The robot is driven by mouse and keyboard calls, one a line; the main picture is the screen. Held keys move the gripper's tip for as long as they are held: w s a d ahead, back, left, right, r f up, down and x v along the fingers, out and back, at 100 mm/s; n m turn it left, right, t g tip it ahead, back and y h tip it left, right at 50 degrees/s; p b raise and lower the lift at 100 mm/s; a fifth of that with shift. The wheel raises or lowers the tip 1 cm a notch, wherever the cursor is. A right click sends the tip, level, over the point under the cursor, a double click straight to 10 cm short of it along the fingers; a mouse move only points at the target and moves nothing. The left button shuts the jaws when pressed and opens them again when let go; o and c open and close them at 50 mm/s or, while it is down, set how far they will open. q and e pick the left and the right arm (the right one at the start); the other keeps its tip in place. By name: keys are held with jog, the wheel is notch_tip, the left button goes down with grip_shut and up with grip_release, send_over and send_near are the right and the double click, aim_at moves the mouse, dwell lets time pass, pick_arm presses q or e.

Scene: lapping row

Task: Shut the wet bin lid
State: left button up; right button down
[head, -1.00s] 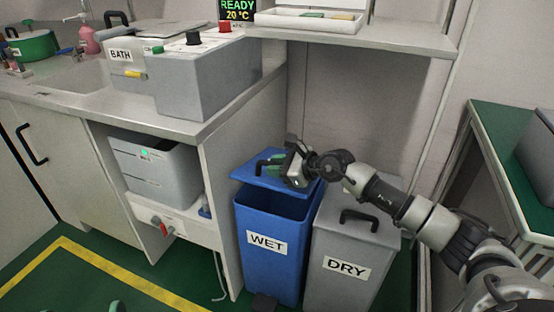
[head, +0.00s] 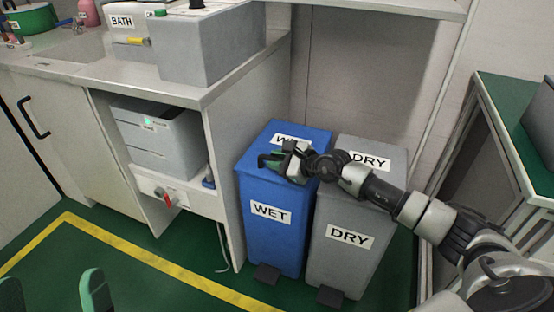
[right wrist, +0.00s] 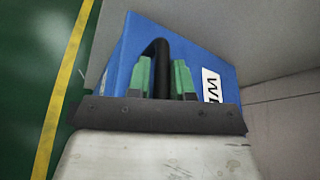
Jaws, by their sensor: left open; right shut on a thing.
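The blue wet bin (head: 270,240) stands on the floor beside the counter. Its blue lid (head: 275,135) lies flat on the bin's top, with no opening visible. My right gripper (head: 270,161) is at the front of the lid, shut on its black handle (right wrist: 157,52). In the right wrist view the green fingers (right wrist: 160,78) stand on both sides of that handle. My left gripper (head: 52,294) shows only as two green fingertips, apart and empty, at the bottom left.
The grey dry bin (head: 345,250) stands close to the right of the wet bin, its top partly behind my right arm. Black pedals (head: 268,274) stick out at the front. The counter (head: 210,90) is on the left. The green floor in front is clear.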

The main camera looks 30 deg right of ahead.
jog(key=shift+d+f, duration=0.15)
jog(key=shift+f, duration=0.05)
jog(key=c, duration=1.3)
grip_release()
jog(key=shift+o, duration=1)
jog(key=shift+d+f, duration=0.1)
jog(key=shift+f, duration=0.05)
pick_arm(q)
jog(key=shift+w+d, duration=0.1)
jog(key=shift+d, duration=0.05)
pick_arm(e)
jog(key=shift+s, duration=0.1)
jog(key=shift+s+r, duration=0.2)
jog(key=shift+r, duration=0.05)
jog(key=p+v, duration=0.2)
jog(key=v, duration=0.7)
jog(key=shift+d, duration=0.1)
pick_arm(q)
jog(key=w+f+g+y, duration=0.1)
jog(key=f+g, duration=0.1)
jog(key=w+f+g, duration=0.2)
jog(key=g, duration=0.1)
jog(key=shift+w+f+y, duration=0.2)
jog(key=shift+f+y, duration=0.05)
jog(key=shift+y, duration=0.15)
pick_arm(e)
jog(key=shift+s+d+r, duration=0.15)
jog(key=shift+s+d, duration=0.05)
jog(key=shift+s, duration=0.2)
